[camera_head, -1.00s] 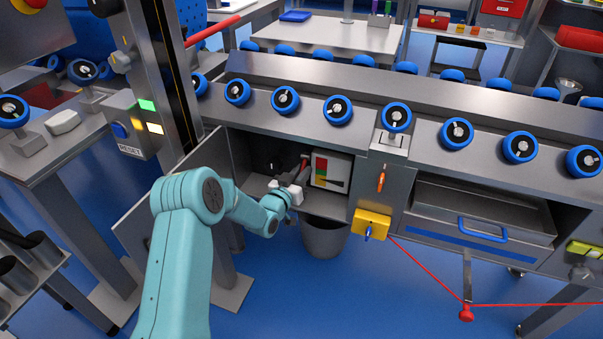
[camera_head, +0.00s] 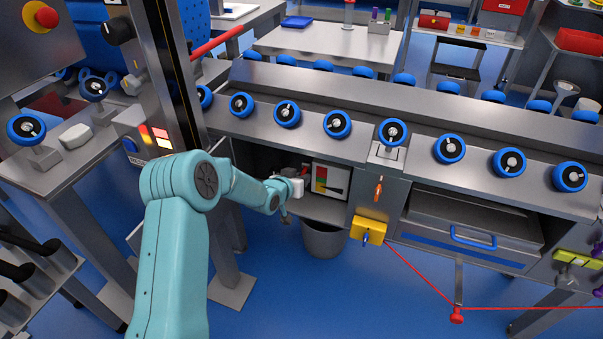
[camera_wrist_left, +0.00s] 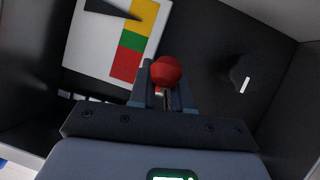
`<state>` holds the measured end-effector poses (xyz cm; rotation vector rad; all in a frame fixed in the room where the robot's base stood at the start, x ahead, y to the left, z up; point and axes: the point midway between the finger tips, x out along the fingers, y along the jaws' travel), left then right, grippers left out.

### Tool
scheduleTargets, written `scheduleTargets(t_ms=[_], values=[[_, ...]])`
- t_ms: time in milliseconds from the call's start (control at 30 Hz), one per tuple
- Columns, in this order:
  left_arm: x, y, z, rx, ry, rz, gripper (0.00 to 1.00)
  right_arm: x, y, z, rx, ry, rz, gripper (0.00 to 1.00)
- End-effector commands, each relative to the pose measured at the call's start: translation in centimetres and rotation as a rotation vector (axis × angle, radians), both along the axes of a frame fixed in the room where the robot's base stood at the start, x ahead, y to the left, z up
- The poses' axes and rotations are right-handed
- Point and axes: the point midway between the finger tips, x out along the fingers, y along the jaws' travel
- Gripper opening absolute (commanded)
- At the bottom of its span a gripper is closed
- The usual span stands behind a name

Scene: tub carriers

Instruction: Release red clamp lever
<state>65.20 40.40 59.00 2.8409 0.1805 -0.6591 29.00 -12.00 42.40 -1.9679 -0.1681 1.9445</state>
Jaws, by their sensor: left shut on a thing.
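The red clamp lever shows as a round red knob (camera_wrist_left: 166,71) in the left wrist view, with a thin stem below it. The fingers of my left gripper (camera_wrist_left: 165,98) are shut on it, one on each side of the stem. In the head view my left gripper (camera_head: 304,174) is inside the open cabinet (camera_head: 262,160), at the left edge of the white gauge panel (camera_head: 331,180). The lever is mostly hidden there by the gripper; a bit of red shows. My right gripper is not in view.
A dark knob (camera_wrist_left: 240,74) with a white mark is right of the lever. The cabinet walls are close around my gripper. A grey bin (camera_head: 323,240) stands below, and a yellow block (camera_head: 369,230) hangs to the right. Blue rollers (camera_head: 338,125) line the bench above.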

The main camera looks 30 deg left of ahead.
Motion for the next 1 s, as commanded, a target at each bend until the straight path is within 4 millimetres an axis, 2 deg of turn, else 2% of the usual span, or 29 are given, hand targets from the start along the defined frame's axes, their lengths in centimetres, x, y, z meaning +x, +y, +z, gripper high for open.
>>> scheduleTargets(t_ms=[33, 100, 400, 967, 1000], values=[[-0.3, -0.4, 0.3, -0.012, 0.045, -0.006, 0.00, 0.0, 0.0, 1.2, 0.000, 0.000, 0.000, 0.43], [-0.3, -0.5, 0.5, -0.023, 0.089, -0.007, 0.00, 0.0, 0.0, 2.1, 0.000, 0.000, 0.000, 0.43], [-0.5, -0.5, 0.7, -0.053, 0.215, -0.007, 0.00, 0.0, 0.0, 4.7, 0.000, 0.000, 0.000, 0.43], [-0.6, -0.5, 0.4, -0.061, 0.248, -0.007, 0.00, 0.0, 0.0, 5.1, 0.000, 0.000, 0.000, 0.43], [-0.6, -0.5, 0.4, -0.061, 0.248, -0.007, 0.24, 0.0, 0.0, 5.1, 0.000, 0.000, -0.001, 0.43]])
